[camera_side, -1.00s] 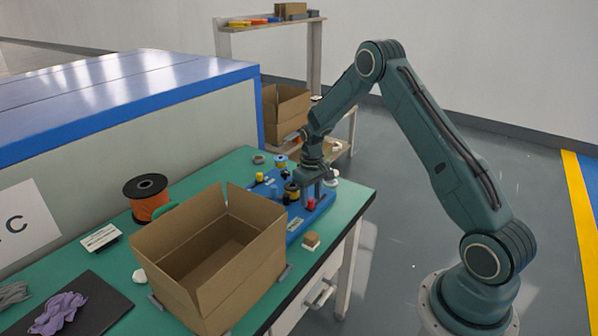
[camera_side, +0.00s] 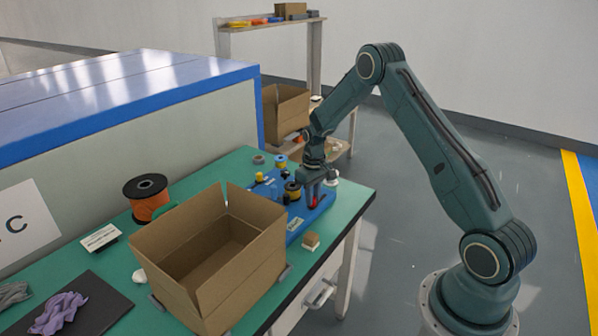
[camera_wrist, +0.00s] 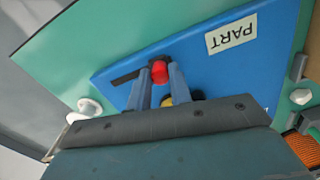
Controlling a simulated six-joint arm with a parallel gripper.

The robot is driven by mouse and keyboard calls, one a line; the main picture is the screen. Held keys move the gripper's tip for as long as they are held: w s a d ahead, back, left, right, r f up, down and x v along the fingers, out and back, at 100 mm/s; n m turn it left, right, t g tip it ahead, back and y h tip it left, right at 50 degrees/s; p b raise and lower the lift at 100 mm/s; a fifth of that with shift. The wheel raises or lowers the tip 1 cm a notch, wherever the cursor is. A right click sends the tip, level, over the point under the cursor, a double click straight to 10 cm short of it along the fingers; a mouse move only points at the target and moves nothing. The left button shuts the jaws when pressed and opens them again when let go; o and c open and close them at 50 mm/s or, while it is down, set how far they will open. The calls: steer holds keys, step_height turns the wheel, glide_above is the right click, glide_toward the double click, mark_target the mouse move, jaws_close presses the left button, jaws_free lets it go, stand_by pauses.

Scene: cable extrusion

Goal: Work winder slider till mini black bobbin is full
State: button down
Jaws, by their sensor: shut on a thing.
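The blue winder board (camera_side: 318,212) lies on the green table in the side view and fills the middle of the wrist view (camera_wrist: 225,80). My gripper (camera_side: 314,200) points down over its right side. In the wrist view my gripper (camera_wrist: 160,78) has its two fingers on either side of the red slider knob (camera_wrist: 159,70), shut on it. The knob sits at the end of a dark slot (camera_wrist: 126,78). A small black bobbin (camera_side: 292,187) with a yellowish middle stands left of my gripper; its fill level is too small to tell.
An open cardboard box (camera_side: 205,262) stands in front of the board. A black spool of orange cable (camera_side: 147,199) stands at the left. A small tan block (camera_side: 311,240) sits near the table edge. Other small spools (camera_side: 281,161) stand at the board's back.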

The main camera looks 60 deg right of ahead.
steer(key=d, duration=0.8)
steer(key=shift+d, duration=0.2)
steer(key=c, duration=1.3)
jaws_free()
steer(key=shift+d, duration=0.1)
steer(key=shift+r, duration=0.15)
step_height(320, 180, up, 14)
steer(key=shift+f, duration=0.25)
